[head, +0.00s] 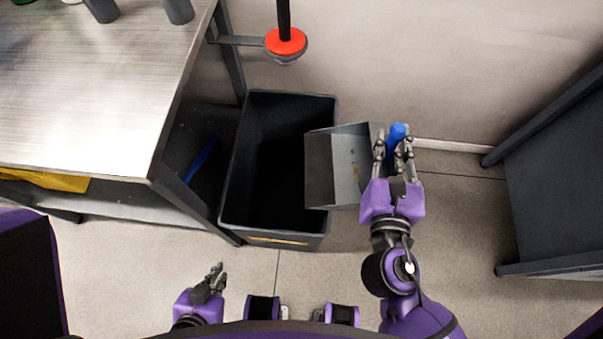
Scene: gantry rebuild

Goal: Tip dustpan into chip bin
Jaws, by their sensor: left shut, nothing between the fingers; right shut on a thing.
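The chip bin (229,205) is a dark, open-topped box on the floor at the centre. The dustpan (363,157) is a grey metal pan with a blue handle (398,132). Its left edge overlaps the bin's right rim in the picture. A few small yellowish specks show on the pan. My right gripper (394,152) is shut on the blue handle and holds the dustpan at the bin's right side. My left gripper (217,274) is shut and empty, low in the picture, in front of the bin. The inside of the bin is dark and its contents cannot be made out.
A metal-topped workbench (90,75) stands left of the bin, with a blue object (201,158) and a yellow item (45,181) on its lower shelf. A red-ringed fixture (286,42) is behind the bin. A dark structure (555,185) stands at right. Floor between is clear.

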